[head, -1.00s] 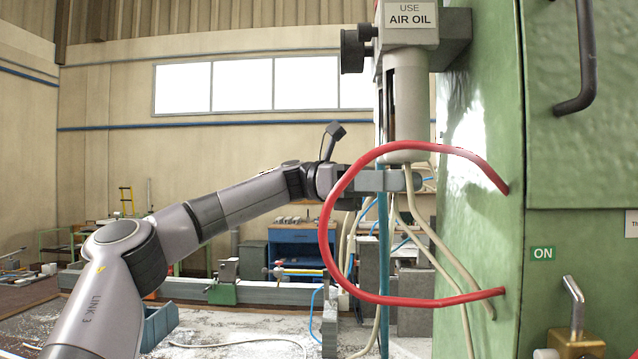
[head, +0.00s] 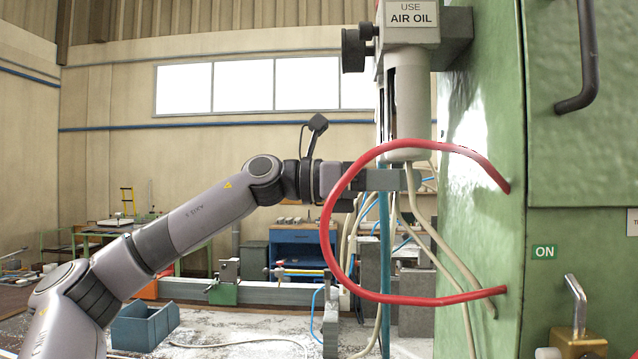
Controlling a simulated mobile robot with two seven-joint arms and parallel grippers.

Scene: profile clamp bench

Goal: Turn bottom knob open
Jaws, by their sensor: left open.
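The air oil unit (head: 408,95) hangs on the side of the green cabinet (head: 478,220), with a pale cylindrical body. The bottom knob is not clearly visible; the underside of the cylinder is close to my gripper and partly behind the red hose (head: 325,235). My left gripper (head: 402,180) is open, pointing right, just below the cylinder's lower end. Part of it is behind the red hose. I cannot tell whether its fingers touch anything. A dark knob (head: 353,50) sits at the unit's upper left. My right gripper is not in view.
The red hose loops out from the cabinet across my left gripper. Pale cables (head: 440,243) and a blue hose (head: 384,260) hang below the unit. A metal lever (head: 575,300) stands at lower right beside an ON label (head: 544,252). Open room lies left.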

